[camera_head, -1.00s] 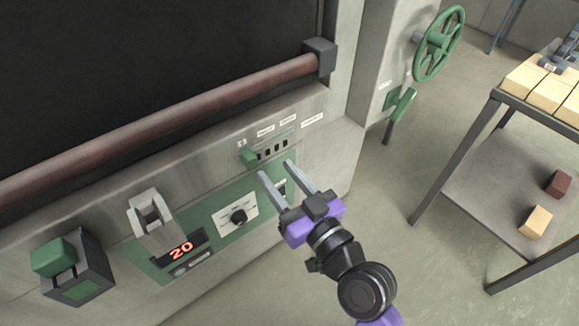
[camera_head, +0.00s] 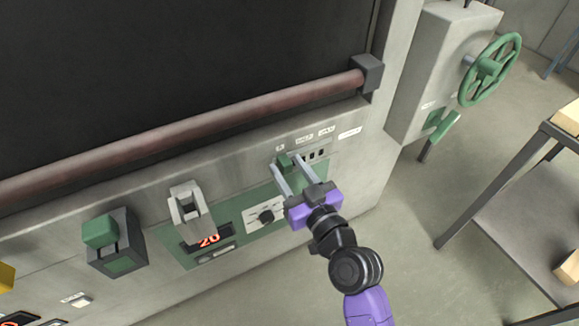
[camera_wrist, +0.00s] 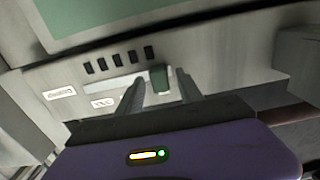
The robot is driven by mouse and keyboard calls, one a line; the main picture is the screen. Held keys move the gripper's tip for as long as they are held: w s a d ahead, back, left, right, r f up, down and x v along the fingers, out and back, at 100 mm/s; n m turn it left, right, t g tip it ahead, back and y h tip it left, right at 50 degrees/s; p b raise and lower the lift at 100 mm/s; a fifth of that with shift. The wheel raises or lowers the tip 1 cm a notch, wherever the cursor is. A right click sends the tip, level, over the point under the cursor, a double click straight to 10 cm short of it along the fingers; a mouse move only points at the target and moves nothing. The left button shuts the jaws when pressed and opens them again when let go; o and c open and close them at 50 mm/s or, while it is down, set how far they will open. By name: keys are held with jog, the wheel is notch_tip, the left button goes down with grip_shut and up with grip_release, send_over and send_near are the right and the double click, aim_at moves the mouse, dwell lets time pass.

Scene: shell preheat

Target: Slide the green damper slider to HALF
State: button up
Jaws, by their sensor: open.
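The green damper slider (camera_head: 285,160) is a small block at the left end of its slot on the oven's grey front panel, under a row of small white labels (camera_head: 304,139). My gripper (camera_head: 288,166) is open at the panel, with one finger on each side of the slider. In the wrist view the slider (camera_wrist: 160,79) shows between the fingertips of my gripper (camera_wrist: 161,84), nearer the right finger. A gap shows between the slider and the left finger. Contact with the right finger cannot be told. The label text is too small to read.
A dark red handle bar (camera_head: 200,130) runs above the panel. A green handwheel (camera_head: 490,69) and a metal table (camera_head: 520,190) stand at the right.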

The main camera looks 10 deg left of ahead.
grip_shut()
dwell(1.4)
